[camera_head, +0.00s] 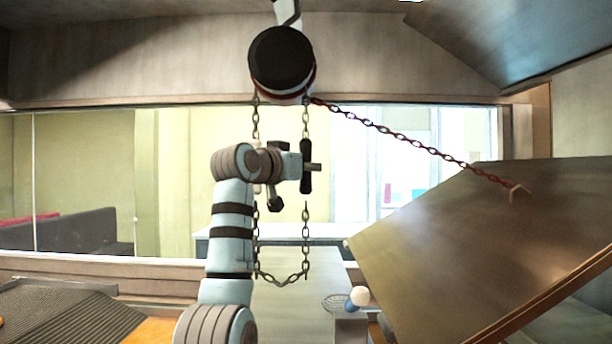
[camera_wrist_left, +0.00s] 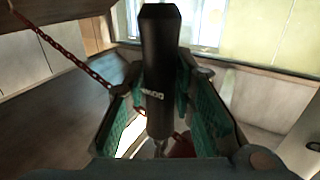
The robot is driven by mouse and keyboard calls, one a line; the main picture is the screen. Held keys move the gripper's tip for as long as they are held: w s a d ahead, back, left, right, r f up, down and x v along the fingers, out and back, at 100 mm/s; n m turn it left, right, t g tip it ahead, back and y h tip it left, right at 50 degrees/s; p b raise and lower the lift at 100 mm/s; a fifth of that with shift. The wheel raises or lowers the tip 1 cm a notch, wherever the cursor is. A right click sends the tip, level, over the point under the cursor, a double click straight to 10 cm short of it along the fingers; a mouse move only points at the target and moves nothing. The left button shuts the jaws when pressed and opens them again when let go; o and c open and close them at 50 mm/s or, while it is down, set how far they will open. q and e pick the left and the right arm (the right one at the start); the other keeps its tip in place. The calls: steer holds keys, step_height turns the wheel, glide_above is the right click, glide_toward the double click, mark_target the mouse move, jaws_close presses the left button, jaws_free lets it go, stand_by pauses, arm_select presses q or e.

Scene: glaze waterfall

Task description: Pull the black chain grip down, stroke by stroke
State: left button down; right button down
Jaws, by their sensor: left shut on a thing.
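The black chain grip (camera_head: 306,184) is an upright dark cylinder on the right strand of the hanging hand chain (camera_head: 282,281). My left gripper (camera_head: 308,166) is level with it and shut around it, below the hoist. In the left wrist view, the black grip (camera_wrist_left: 160,70) stands between the two green-padded fingers, its top end sticking out past them. The chain runs up to a dark round hoist (camera_head: 281,60) with a red and white rim. A pale piece on the left strand is partly hidden by my arm. My right gripper is not in view.
A red chain (camera_head: 420,143) runs from the hoist to a hook on a large tilted panel (camera_head: 480,250) at right. A ribbed tray (camera_head: 60,315) lies at lower left. A white-topped post (camera_head: 359,296) stands by the panel's lower edge. The chain loop hangs clear.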

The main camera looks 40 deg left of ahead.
arm_select(q)
steer(key=shift+r, duration=0.1)
step_height(320, 180, down, 17)
steer(key=b, duration=1.4)
steer(key=shift+f+b, duration=0.2)
steer(key=shift+b, duration=0.1)
steer(key=shift+r, duration=0.1)
step_height(320, 180, up, 16)
steer(key=p, duration=1.5)
steer(key=shift+f+p, duration=0.25)
steer(key=shift+p, duration=0.1)
steer(key=shift+r+b, duration=0.35)
steer(key=shift+r, duration=0.1)
steer(key=shift+s+r, duration=0.1)
steer(key=shift+r, duration=0.35)
